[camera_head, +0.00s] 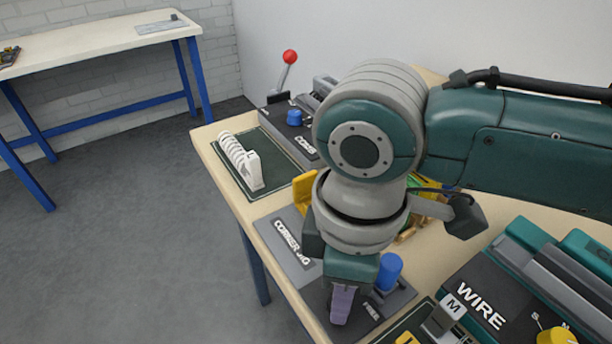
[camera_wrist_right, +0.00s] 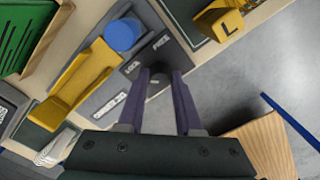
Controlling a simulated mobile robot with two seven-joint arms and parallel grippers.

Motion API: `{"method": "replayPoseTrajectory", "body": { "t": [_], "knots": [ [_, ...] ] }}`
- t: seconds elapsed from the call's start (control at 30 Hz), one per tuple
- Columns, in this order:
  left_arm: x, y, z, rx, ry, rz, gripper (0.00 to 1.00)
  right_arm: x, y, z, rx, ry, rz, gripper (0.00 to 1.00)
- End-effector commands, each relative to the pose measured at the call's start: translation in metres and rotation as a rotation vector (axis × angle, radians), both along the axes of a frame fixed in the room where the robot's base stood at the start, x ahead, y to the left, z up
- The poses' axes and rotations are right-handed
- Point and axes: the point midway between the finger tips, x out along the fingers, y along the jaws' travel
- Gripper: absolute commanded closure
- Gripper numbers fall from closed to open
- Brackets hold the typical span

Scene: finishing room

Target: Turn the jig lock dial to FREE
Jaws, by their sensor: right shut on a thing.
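The corner jig has a grey plate (camera_head: 285,238) marked CORNER JIG at the table's front left edge, with a dark panel at its near end. In the right wrist view, the panel (camera_wrist_right: 178,62) carries the words LOCK and FREE. A small dark dial (camera_wrist_right: 156,78) stands beside these words, between my fingertips. My right gripper (camera_head: 342,308) points down over the panel and is shut on the dial; it also shows in the right wrist view (camera_wrist_right: 158,82). The fingers hide most of the dial, so I cannot tell which word it points to. My left gripper is out of view.
A blue cylinder (camera_head: 389,271) stands close beside my right gripper. A yellow block (camera_head: 304,192) sits on the jig. The teal and black WIRE machine (camera_head: 490,300) is to the right. A white slotted rack (camera_head: 240,160) stands on a green mat at the far left.

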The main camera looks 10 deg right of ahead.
Motion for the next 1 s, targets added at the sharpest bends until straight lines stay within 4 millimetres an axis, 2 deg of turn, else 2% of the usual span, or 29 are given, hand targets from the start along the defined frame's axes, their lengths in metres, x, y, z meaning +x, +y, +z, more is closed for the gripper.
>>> {"method": "replayPoseTrajectory", "body": {
  "t": [0.27, 0.47, 0.67, 1.0],
  "knots": [
    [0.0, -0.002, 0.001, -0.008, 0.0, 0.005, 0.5, 0.0, 0.0, 0.001, 0.0, 0.0, -0.005, 1.0],
    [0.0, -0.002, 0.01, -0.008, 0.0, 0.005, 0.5, -0.001, 0.0, 0.002, 0.001, 0.002, -0.055, 1.0],
    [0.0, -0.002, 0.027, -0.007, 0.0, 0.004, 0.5, -0.001, 0.001, 0.004, 0.0, 0.004, -0.177, 1.0],
    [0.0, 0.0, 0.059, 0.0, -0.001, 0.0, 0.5, -0.001, 0.001, 0.004, 0.001, 0.005, -0.491, 1.0]
  ]
}}
